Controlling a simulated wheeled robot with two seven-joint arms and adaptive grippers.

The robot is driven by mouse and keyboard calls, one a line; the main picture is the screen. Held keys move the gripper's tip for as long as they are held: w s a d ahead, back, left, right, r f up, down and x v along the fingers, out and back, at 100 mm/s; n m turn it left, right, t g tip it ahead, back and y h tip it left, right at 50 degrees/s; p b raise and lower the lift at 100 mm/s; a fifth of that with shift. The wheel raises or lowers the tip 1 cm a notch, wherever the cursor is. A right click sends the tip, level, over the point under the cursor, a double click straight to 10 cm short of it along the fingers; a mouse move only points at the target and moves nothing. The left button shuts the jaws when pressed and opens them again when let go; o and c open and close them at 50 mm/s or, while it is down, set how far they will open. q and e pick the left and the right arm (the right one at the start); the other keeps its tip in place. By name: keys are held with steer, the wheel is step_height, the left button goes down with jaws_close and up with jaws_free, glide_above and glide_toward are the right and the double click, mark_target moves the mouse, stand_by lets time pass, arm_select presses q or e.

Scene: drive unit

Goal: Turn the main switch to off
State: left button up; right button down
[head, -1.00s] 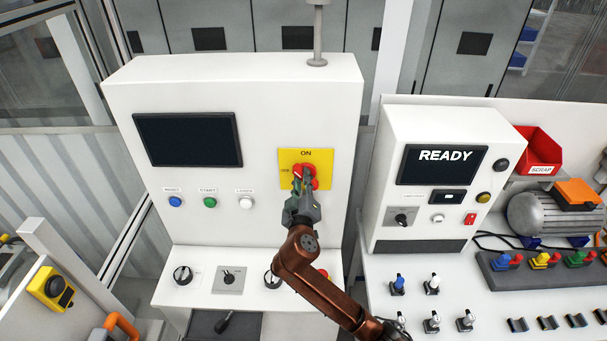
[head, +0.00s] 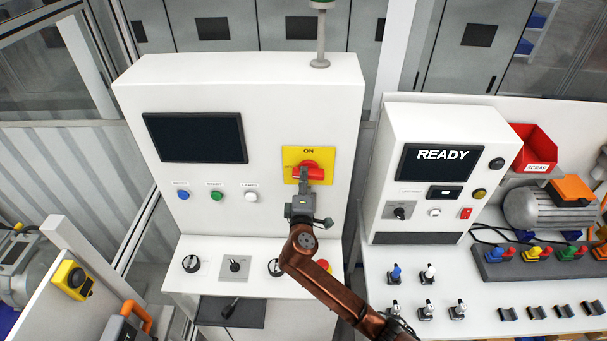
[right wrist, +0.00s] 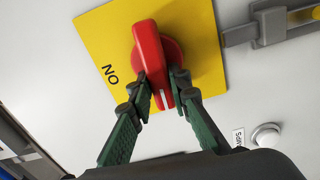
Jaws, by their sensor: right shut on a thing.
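The main switch is a red rotary knob (head: 313,171) on a yellow plate (head: 294,154) marked ON at its top, on the front of the white cabinet. Its handle lies roughly sideways in the head view. The knob (right wrist: 150,45) also shows in the right wrist view, with a white mark at the handle end between my fingers. That end points to the plate's left side as the head view sees it. My right gripper (head: 304,178) is shut on the handle, a green-backed finger on each side. My left gripper is not in view.
The cabinet has a dark screen (head: 195,137) and blue, green and white buttons left of the switch. A second white box with a READY screen (head: 440,162) stands close on the right.

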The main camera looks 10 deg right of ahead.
steer(key=shift+f+n, duration=0.1)
steer(key=shift+n, duration=0.2)
stand_by(0.4)
steer(key=c, duration=1.8)
jaws_free()
steer(key=v, duration=1.2)
